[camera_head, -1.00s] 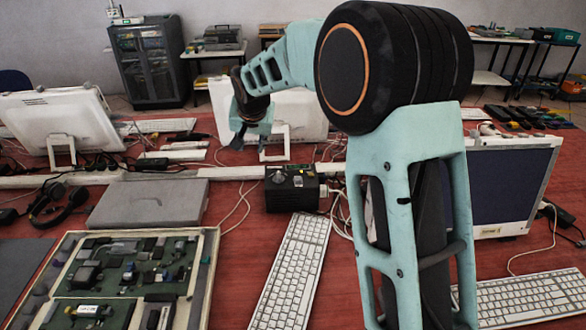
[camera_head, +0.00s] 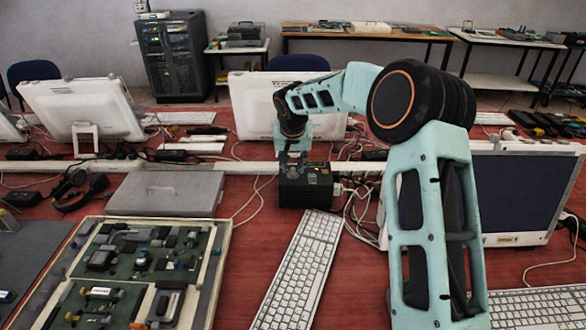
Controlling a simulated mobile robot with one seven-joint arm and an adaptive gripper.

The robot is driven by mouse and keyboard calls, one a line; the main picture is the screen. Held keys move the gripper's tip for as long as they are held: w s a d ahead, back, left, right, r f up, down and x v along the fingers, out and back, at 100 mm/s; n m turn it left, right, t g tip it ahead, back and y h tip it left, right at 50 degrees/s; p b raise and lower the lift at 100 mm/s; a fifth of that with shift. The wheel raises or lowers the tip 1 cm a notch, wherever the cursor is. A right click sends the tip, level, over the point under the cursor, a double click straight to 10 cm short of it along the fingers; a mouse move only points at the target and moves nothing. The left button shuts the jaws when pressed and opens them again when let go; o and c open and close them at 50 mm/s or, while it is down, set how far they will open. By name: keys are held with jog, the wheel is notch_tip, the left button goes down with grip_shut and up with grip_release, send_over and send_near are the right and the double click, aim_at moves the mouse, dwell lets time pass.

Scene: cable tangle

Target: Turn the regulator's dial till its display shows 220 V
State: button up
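The regulator (camera_head: 304,192) is a small black box on the red table, behind the far end of the white keyboard. My gripper (camera_head: 291,158) is above it, pointing down, with its fingertips at or just over the top of the box. The dial and the display are hidden or too small to make out, so I cannot read a voltage. I cannot tell whether the fingers touch the dial or how far apart they are.
A white keyboard (camera_head: 300,275) lies in front of the regulator. A closed grey case (camera_head: 165,194) is to its left, with an open parts tray (camera_head: 222,240) nearer. White cables (camera_head: 355,212) tangle on its right. A monitor (camera_head: 510,195) stands at right.

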jog(key=shift+x, duration=0.85)
jog(key=shift+c, duration=0.5)
grip_shut()
jog(key=shift+r+n, duration=0.1)
jog(key=shift+n, duration=0.2)
jog(key=n+y+p, duration=0.1)
jog(key=n+p, duration=0.2)
jog(key=shift+d+r, duration=0.1)
jog(key=shift+d, duration=0.1)
jog(key=shift+w+d+n+g+y+p, duration=0.1)
jog(key=shift+n+g+y+p, duration=0.15)
jog(key=shift+n+y+p, duration=0.55)
jog(key=shift+w+n+g+y+p, duration=0.1)
jog(key=shift+n+g+p, duration=0.3)
jog(key=shift+n, duration=0.8)
jog(key=shift+f+t, duration=0.2)
jog(key=shift+t, duration=0.05)
